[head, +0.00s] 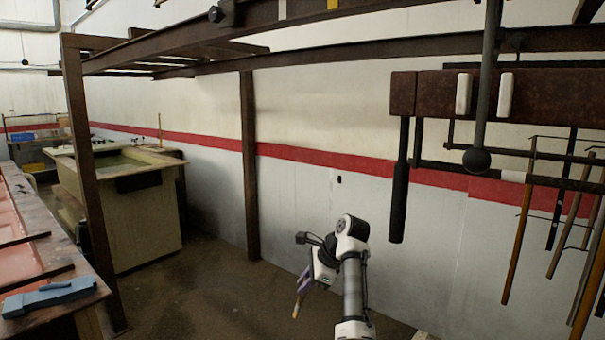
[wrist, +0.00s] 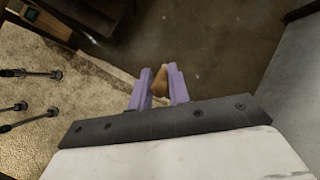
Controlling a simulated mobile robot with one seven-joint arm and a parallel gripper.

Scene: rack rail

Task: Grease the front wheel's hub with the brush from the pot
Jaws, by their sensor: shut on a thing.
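My gripper (head: 303,285) hangs low in front of the pale wall in the head view, pointing down. Its purple fingers (wrist: 159,88) are shut on a brown, wooden-looking piece, apparently the brush (wrist: 160,83). In the head view the brush (head: 296,306) shows as a thin tan piece below the fingers, clear of other things. Its bristles cannot be made out. I cannot pick out the front wheel, its hub or the grease pot in either view.
A dark steel post (head: 249,165) and overhead rails stand behind my arm. Long-handled tools (head: 517,230) hang at right. A tank (head: 130,215) and a workbench (head: 45,250) are at left. The wrist view shows several dark rods (wrist: 32,119) over a pale surface.

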